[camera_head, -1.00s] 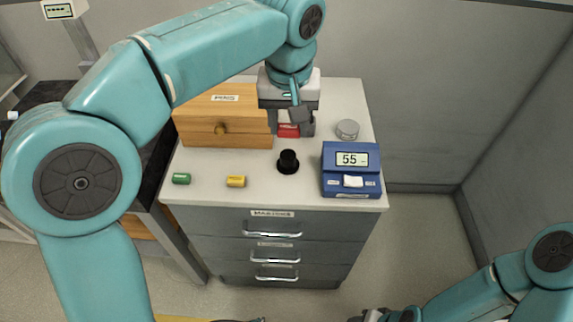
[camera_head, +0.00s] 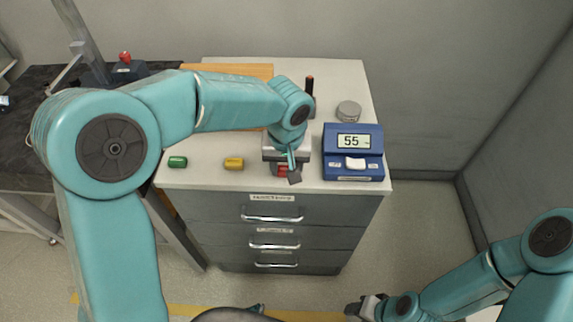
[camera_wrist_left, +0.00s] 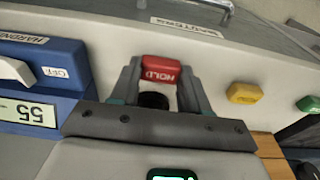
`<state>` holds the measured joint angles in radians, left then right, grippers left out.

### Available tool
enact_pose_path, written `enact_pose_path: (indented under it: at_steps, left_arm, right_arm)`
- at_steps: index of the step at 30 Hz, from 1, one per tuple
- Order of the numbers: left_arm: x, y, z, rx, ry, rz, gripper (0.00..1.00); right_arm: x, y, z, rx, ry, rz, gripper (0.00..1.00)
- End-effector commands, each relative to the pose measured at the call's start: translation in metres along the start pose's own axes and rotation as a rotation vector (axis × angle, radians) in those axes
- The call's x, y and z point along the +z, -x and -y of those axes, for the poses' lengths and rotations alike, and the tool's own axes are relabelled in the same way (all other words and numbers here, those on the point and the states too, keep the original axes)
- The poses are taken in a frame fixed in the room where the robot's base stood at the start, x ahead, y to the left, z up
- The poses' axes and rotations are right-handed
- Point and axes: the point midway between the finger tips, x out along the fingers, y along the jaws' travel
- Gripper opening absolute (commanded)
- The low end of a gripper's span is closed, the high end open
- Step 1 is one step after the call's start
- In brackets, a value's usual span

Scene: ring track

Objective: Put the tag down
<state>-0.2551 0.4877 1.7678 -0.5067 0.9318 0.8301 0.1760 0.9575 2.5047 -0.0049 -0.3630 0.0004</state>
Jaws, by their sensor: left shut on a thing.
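The red tag (camera_head: 283,171), lettered HOLD, is held between the fingers of my left gripper (camera_head: 284,167), above the front part of the cabinet top (camera_head: 211,178). In the left wrist view the tag (camera_wrist_left: 161,69) sits at the fingertips, with a black round thing (camera_wrist_left: 153,100) showing between the fingers behind it. The gripper hides the black stand in the head view. A yellow tag (camera_head: 233,163) and a green tag (camera_head: 177,161) lie to the left. My right gripper (camera_head: 362,307) is low at the bottom; its jaws are unclear.
A blue hardness meter (camera_head: 353,158) reading 55 stands just right of the left gripper. A round grey disc (camera_head: 348,111) lies behind it.

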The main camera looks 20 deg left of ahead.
Motion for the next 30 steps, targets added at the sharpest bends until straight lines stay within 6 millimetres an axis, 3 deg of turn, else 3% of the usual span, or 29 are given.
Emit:
enact_pose_path:
  at_steps: [11,12,13,14,23,26,30]
  left_arm:
    - [0.001,-0.006,0.0,0.0,0.0,0.0,0.17]
    - [0.0,-0.004,0.0,0.0,0.0,0.0,0.59]
    - [0.0,-0.004,0.0,0.0,0.0,0.0,0.68]
    - [0.0,-0.004,0.0,0.0,0.0,0.0,0.71]
    - [0.0,-0.001,0.0,0.0,0.0,0.0,0.71]
    - [-0.001,0.008,0.0,0.001,0.0,-0.003,0.71]
    - [-0.001,0.038,-0.001,0.003,0.0,-0.005,0.71]
  right_arm:
    - [0.0,-0.005,-0.002,0.0,0.0,0.0,0.48]
    - [0.0,-0.003,-0.001,0.0,0.0,0.0,0.48]
    - [0.0,-0.003,-0.001,0.0,0.0,0.0,0.48]
    - [0.0,-0.003,-0.001,0.0,0.0,0.0,0.48]
    - [0.0,0.0,0.0,0.0,0.0,0.0,0.48]
    - [0.0,0.001,0.001,0.0,0.0,0.0,0.48]
    - [0.0,0.004,0.001,0.0,0.0,0.0,0.48]
